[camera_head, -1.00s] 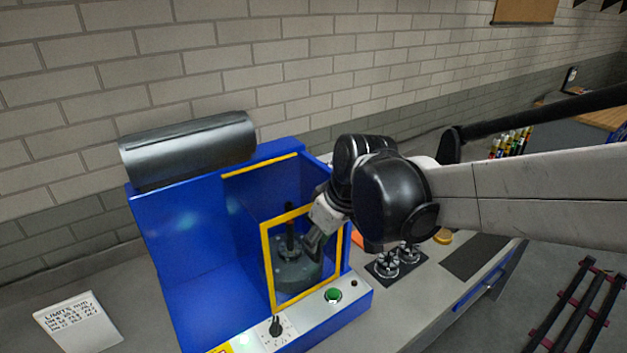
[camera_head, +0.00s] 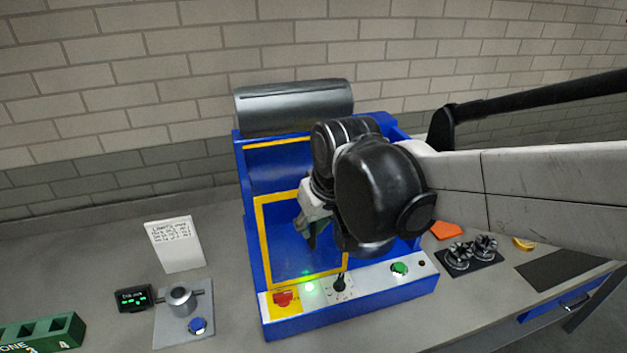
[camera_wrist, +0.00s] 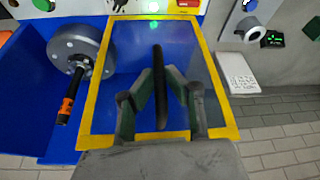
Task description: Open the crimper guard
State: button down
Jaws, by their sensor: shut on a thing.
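The crimper is a blue machine (camera_head: 250,180) on the bench. Its guard is a clear panel in a yellow frame (camera_head: 300,283), now in front of the machine's left part; the frame fills the middle of the wrist view (camera_wrist: 98,98). A black upright handle (camera_wrist: 158,60) stands on the panel. My gripper (camera_head: 309,238) is shut on this handle, with a finger on each side in the wrist view (camera_wrist: 162,84). A grey round crimp head (camera_wrist: 75,42) with a black and orange rod shows beside the frame, not behind the panel. My arm hides it in the head view.
A control strip with a red switch (camera_head: 284,299), black selector (camera_head: 340,283) and green button (camera_head: 400,268) lies below the guard. A white card (camera_head: 175,244) and gauge stand (camera_head: 180,300) are at left; metal fittings (camera_head: 470,252) are at right.

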jog(key=c, duration=1.8)
grip_release()
jog(key=shift+o, duration=0.2)
jog(key=v, duration=1.2)
jog(key=s+d+f+m+t+h+b, duration=0.1)
jog(key=s+d+f+b, duration=0.3)
jog(key=d+f, duration=0.5)
jog(key=s+d+f+m+t+h+b, duration=0.1)
jog(key=s+d+f+m+b, duration=0.3)
jog(key=d+f+b, duration=0.4)
notch_tip(320, 180, down, 5)
jog(key=shift+d+r+m+t, duration=0.25)
jog(key=shift+d+t, duration=0.2)
jog(key=shift+t, duration=0.25)
